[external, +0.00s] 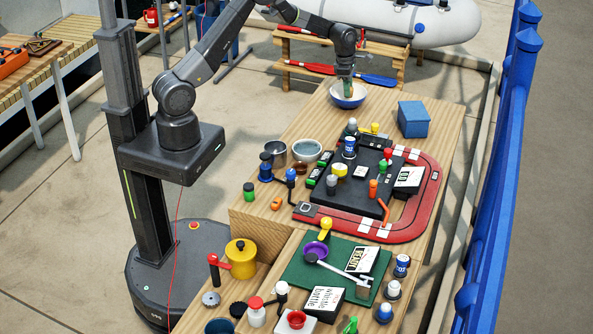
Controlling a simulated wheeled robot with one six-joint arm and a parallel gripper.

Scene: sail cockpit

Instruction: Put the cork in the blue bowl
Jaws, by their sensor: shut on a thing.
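The blue bowl (347,103) stands at the far end of the wooden table. It looks blue outside and pale inside. My gripper (348,86) points down over the bowl, with its fingertips at or just above the bowl's opening. It is shut on a small brownish thing, which looks like the cork (349,89). The fingers partly hide the cork. I cannot tell from this view whether the cork touches the inside of the bowl.
A blue box (413,119) stands right of the bowl. A grey-blue bowl (307,151) and a dark cup (275,152) stand at the left edge. Bare wood surrounds the blue bowl.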

